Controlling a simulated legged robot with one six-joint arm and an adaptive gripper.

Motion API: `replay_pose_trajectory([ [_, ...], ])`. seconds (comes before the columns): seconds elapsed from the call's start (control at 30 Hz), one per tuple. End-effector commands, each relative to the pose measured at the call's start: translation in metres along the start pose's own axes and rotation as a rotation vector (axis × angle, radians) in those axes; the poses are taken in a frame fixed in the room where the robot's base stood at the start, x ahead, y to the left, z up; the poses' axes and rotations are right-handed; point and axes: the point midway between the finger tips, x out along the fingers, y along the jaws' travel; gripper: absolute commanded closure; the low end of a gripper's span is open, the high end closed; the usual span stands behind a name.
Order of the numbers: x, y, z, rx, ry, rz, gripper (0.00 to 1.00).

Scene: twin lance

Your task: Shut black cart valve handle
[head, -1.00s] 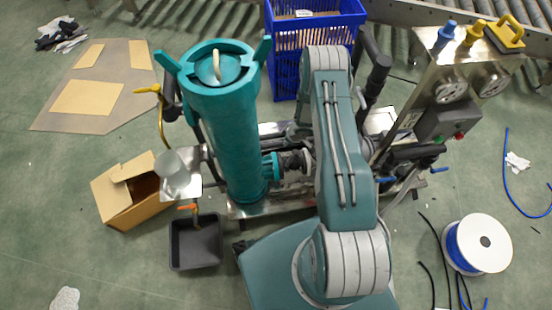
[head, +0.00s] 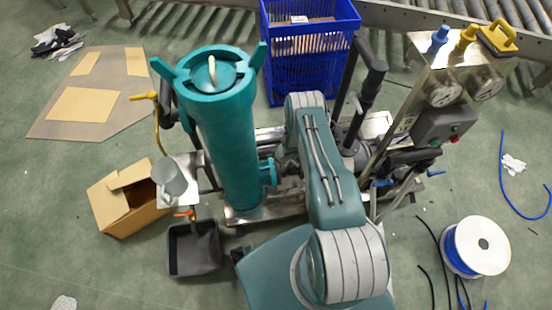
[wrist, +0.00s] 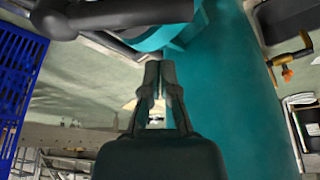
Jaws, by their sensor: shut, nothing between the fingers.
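My gripper (wrist: 152,72) shows in the wrist view with its two fingertips together and nothing between them. It points towards the teal cylinder (wrist: 220,80), beside its lower fitting. A dark bar-like part (wrist: 125,14) crosses the top of the wrist view, above and apart from the fingertips; I cannot tell surely whether it is the black valve handle. In the head view the teal cylinder (head: 228,150) stands upright on the steel cart (head: 240,213). My arm hides my gripper and part of the cart's piping there. Black upright pipes (head: 368,90) stand right of my arm.
A steel gauge panel (head: 440,60) with blue and yellow fittings is at right. A blue crate (head: 310,60) stands behind the cart. A black tray (head: 193,250), a cardboard box (head: 125,200) and a hose reel (head: 476,246) lie on the floor. A grey mug (head: 168,177) sits on a side shelf.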

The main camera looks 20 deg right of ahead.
Motion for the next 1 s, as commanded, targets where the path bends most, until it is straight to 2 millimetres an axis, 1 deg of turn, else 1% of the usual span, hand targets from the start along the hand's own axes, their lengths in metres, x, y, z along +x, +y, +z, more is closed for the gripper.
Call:
replay_pose_trajectory([
  [0.03,-0.002,0.001,0.006,0.004,0.000,0.000,1.00],
  [0.13,-0.004,0.001,0.017,0.005,0.000,0.000,1.00],
  [0.3,-0.005,0.001,0.028,0.001,0.001,0.001,1.00],
  [1.0,-0.005,-0.002,0.029,0.004,0.001,0.002,1.00],
])
